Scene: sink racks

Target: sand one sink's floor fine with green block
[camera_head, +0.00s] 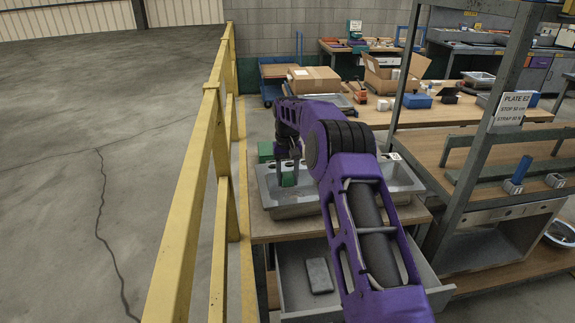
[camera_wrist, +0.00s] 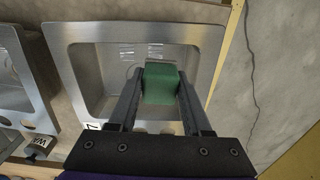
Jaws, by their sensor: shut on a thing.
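My gripper (camera_wrist: 161,92) is shut on a green block (camera_wrist: 161,80), which sits between its two dark fingers. In the wrist view the block is over the floor of a steel sink (camera_wrist: 215,45). Whether it touches the floor I cannot tell. The block partly covers the round drain. Pale scratch-like lines show on the sink floor beyond the block. In the head view the green block (camera_head: 289,180) is inside the left sink (camera_head: 292,212) on the bench, below my gripper (camera_head: 288,168). A second sink (camera_head: 402,181) stands to its right, partly hidden by my purple arm.
A yellow railing (camera_head: 222,150) runs close along the left side of the bench. A metal rack (camera_head: 480,150) with a sign (camera_head: 511,108) stands to the right. Cardboard boxes (camera_head: 314,79) sit on a bench behind. A drawer (camera_head: 300,262) below the sinks holds a grey block (camera_head: 319,276).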

